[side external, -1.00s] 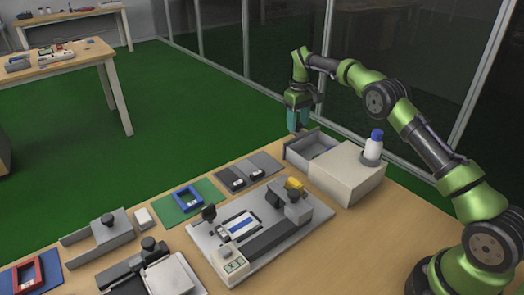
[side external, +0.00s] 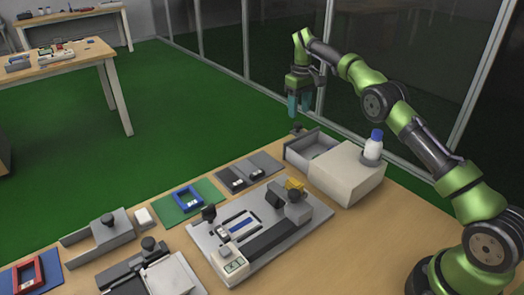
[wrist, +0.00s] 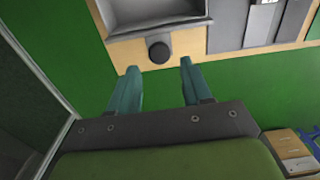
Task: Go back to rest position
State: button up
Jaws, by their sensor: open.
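My gripper (side external: 299,106) is open and empty. It hangs in the air above and behind the open drawer (side external: 292,155), with its teal fingers pointing down. In the wrist view my gripper (wrist: 155,82) shows both fingers apart with nothing between them. The dark round drawer knob (wrist: 159,51) lies just beyond the fingertips in that view, apart from them. The drawer stands pulled out of the beige box (side external: 350,178).
A white bottle with a blue cap (side external: 373,147) stands on the beige box. A grey test fixture (side external: 262,240) with a yellow part sits mid-table. A green mat with a blue frame (side external: 187,199) and grey plates (side external: 248,172) lie nearby. Glass panels (side external: 290,50) rise behind my arm.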

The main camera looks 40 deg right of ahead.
jog(key=f, duration=0.1)
jog(key=f+m, duration=0.1)
jog(key=shift+s+d+f, duration=0.1)
jog(key=shift+d+f, duration=0.2)
jog(key=shift+d, duration=0.05)
jog(key=shift+s+a+r, duration=0.15)
jog(key=shift+s, duration=0.15)
jog(key=s+a+r+m+t, duration=0.2)
jog(key=s+a+r+m, duration=0.1)
jog(key=s+a+r, duration=0.65)
jog(key=s+a+r+t, duration=0.1)
jog(key=s+a, duration=0.1)
jog(key=s, duration=0.6)
jog(key=s+a+r+t+y, duration=0.1)
jog(key=s+a+t, duration=0.1)
jog(key=s, duration=0.6)
jog(key=s+a+r+t+y, duration=0.1)
jog(key=s+a+t, duration=0.1)
jog(key=s, duration=0.7)
jog(key=shift+a+r, duration=0.4)
jog(key=shift+a, duration=0.15)
